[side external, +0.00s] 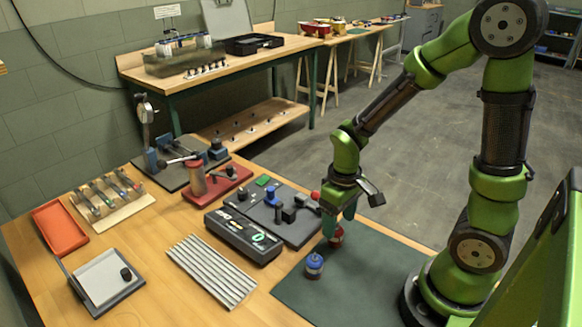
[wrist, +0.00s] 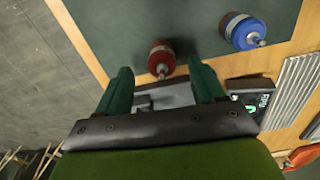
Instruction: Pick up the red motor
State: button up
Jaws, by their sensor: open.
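The red motor (side external: 336,239) stands on the dark green mat (side external: 345,285), directly below my gripper (side external: 337,222) in the side view. My gripper's green fingers hide part of it there. In the wrist view the red motor (wrist: 161,55) shows its red body and metal shaft end, between and just beyond the spread fingertips of my gripper (wrist: 160,68). The gripper is open, with nothing held. I cannot tell whether the fingers touch the motor. A blue motor (side external: 314,266) stands beside it on the mat, and also shows in the wrist view (wrist: 243,30).
A black control box (side external: 243,236) with a green display and a dark fixture plate (side external: 285,215) stand left of and behind the mat. Grey ribbed strips (side external: 210,270) lie further left. The front of the mat is clear.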

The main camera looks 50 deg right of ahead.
aim_at(337, 228)
notch_tip(337, 228, down, 5)
jog(key=shift+w+a+r, duration=0.1)
jog(key=shift+c, duration=0.3)
jog(key=c, duration=1.2)
jog(key=shift+o, duration=0.2)
jog(key=shift+r, duration=0.1)
